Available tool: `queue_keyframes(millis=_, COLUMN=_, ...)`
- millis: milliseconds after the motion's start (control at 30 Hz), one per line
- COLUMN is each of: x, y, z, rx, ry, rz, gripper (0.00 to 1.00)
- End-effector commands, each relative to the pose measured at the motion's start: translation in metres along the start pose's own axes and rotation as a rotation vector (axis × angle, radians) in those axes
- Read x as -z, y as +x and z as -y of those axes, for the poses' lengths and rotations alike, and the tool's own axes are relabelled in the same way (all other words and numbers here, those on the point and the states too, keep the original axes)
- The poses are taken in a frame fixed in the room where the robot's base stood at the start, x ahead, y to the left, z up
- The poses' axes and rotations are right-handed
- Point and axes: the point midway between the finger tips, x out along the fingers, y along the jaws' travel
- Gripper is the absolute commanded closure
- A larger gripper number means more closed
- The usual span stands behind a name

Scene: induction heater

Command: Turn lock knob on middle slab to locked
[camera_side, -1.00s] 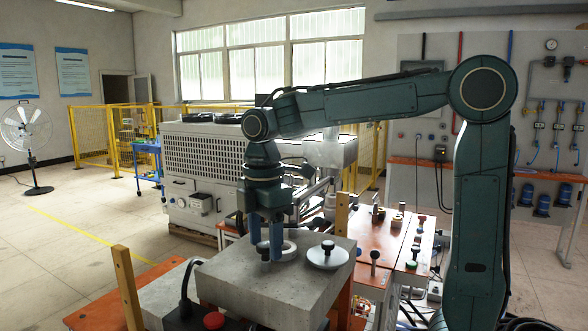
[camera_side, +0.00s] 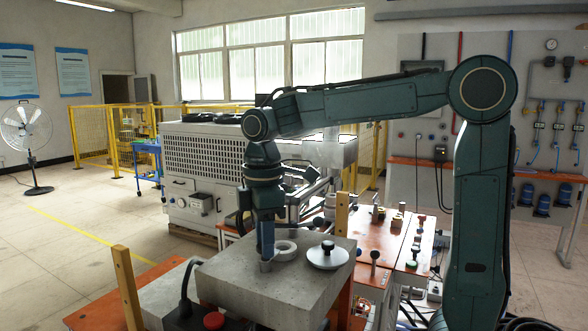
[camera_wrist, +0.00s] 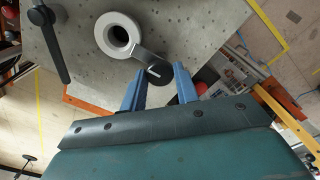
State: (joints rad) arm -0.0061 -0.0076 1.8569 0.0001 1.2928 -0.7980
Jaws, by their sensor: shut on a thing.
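The concrete-grey slab (camera_side: 235,275) lies under my gripper in the side view, and its speckled top fills the upper part of the wrist view (camera_wrist: 190,30). The lock knob (camera_wrist: 155,73) is a small black round piece with a white angled mark, beside a white ring (camera_wrist: 117,35) on the slab. My gripper (camera_wrist: 160,75) points down with its blue fingers on either side of the knob, shut on it. In the side view the fingers (camera_side: 266,256) overlap and the knob is hard to make out. I cannot read its lock state.
A pale round lid with a black knob (camera_side: 327,255) sits on the slab to the right of the ring. A black lever (camera_wrist: 48,40) shows in the wrist view. Wooden posts (camera_side: 126,288) (camera_side: 341,215) stand beside the slab. A red button (camera_side: 213,321) is at the front.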

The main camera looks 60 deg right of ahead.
Motion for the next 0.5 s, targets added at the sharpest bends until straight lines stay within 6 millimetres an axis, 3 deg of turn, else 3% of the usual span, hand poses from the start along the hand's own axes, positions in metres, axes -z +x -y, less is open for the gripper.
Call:
queue_keyframes(millis=400, x=0.0000, y=-0.0006, z=0.0000, rx=-0.001, ry=0.036, rz=-0.001, gripper=0.92)
queue_keyframes(millis=433, x=0.0000, y=-0.0006, z=0.0000, rx=-0.001, ry=0.036, rz=-0.001, gripper=0.64)
queue_keyframes(millis=500, x=-0.0001, y=-0.0006, z=0.0000, rx=-0.001, ry=0.036, rz=-0.001, gripper=0.50)
